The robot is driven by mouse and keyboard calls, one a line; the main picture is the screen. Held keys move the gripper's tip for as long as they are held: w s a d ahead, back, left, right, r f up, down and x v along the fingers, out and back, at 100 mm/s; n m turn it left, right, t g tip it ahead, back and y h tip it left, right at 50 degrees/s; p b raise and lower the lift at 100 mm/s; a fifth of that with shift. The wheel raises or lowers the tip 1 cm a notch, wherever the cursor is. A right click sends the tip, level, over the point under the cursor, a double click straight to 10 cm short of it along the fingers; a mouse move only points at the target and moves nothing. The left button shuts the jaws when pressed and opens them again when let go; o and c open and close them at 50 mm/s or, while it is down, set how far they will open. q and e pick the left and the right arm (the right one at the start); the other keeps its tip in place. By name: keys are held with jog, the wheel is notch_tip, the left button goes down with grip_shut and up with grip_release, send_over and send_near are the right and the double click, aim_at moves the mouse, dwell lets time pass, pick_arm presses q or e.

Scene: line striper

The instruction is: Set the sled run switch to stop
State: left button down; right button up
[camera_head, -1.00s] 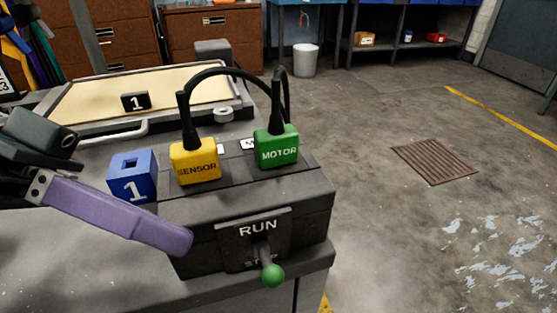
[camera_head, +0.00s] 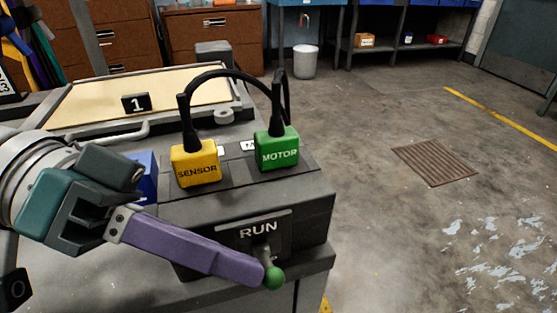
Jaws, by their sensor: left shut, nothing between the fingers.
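The sled run switch is a lever with a green ball knob (camera_head: 273,278) on the front of the dark control box (camera_head: 300,213). Its plate reads RUN (camera_head: 258,231) at the top; the lower label is hidden behind my finger. The lever points downward and outward from the plate. My left gripper (camera_head: 262,275) is shut and empty, with its purple fingers reaching in from the left. The fingertips are right beside the knob on its left; I cannot tell whether they touch. My right gripper is not in view.
A yellow SENSOR plug (camera_head: 195,163) and a green MOTOR plug (camera_head: 277,149) with black cables stand on the box. A blue block (camera_head: 148,175) is partly hidden behind my gripper. A tan-topped tray (camera_head: 95,107) with a 1 tag lies behind. Floor at right is open.

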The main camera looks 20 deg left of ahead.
pick_arm(q)
jog(key=shift+s+d+m+t+y+p, duration=0.1)
jog(key=shift+s+m+t+y+p, duration=0.1)
jog(key=shift+m+t+y+p, duration=0.15)
jog(key=m+t+y+p, duration=0.1)
jog(key=f+m+t+p, duration=0.1)
jog(key=s+f+m+t+y+p, duration=0.1)
jog(key=shift+d+m+y, duration=0.25)
jog(key=shift+d+y, duration=0.1)
dwell(0.6)
jog(key=shift+r+p, duration=0.75)
